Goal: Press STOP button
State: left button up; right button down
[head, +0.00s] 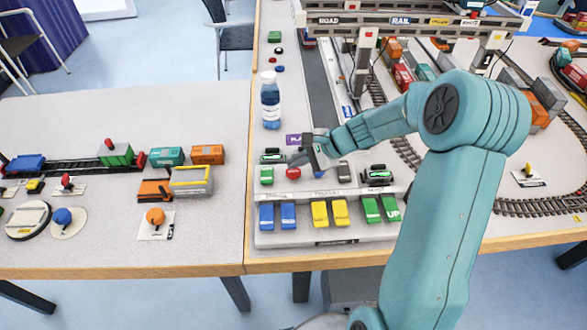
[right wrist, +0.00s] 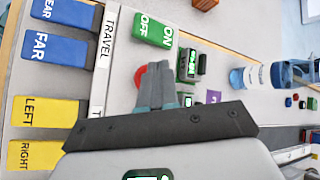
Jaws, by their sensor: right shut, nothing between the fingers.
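The red STOP button (head: 293,173) is a small round button on the control panel, beside the green ON/OFF switch (head: 266,176). The button also shows in the right wrist view (right wrist: 140,76), partly covered by my fingers. My right gripper (head: 296,159) is shut and empty, its fingertips close to the button. In the right wrist view its fingertips (right wrist: 156,68) overlap the button's edge. I cannot tell whether they touch it. Any lettering on the button is not readable. My left gripper is not in view.
Blue keys (head: 288,216), yellow keys (head: 340,213) and green keys (head: 371,209) line the panel's front. A blue-labelled bottle (head: 270,100) stands behind the panel. Toy trains and a gantry crane (head: 400,20) fill the back right. Cargo blocks (head: 207,154) lie on the left table.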

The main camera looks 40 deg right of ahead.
aim_at(297, 173)
notch_tip(297, 173, up, 5)
jog(key=p, duration=0.4)
dwell(0.3)
dwell(0.5)
